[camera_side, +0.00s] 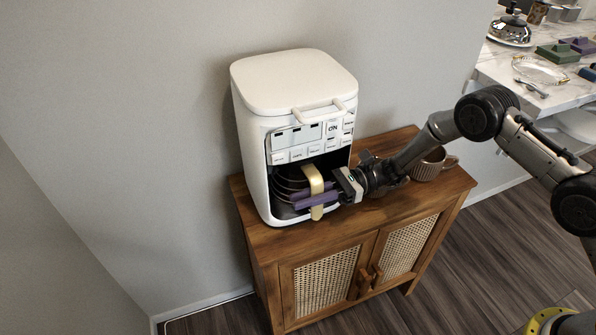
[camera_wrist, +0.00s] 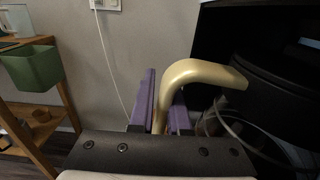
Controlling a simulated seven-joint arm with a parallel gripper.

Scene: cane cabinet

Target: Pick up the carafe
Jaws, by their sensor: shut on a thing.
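The carafe (camera_side: 287,183) sits inside the lower bay of a white coffee machine (camera_side: 295,90) on the wooden cabinet. Its body is dark and mostly hidden in shadow; its cream handle (camera_side: 315,184) sticks out at the front. My gripper (camera_side: 312,199) reaches in from the right, with its purple fingers shut on the handle. In the wrist view the handle (camera_wrist: 196,73) rises between the purple fingers (camera_wrist: 161,105) and bends right toward the dark machine bay. I cannot tell whether the carafe touches the machine's base.
A ribbed brown mug (camera_side: 428,166) stands on the cabinet top (camera_side: 380,212), behind my wrist and close to it. The machine's walls and button panel (camera_side: 310,138) enclose the carafe at the sides and above. A counter with dishes (camera_side: 540,72) is at the far right.

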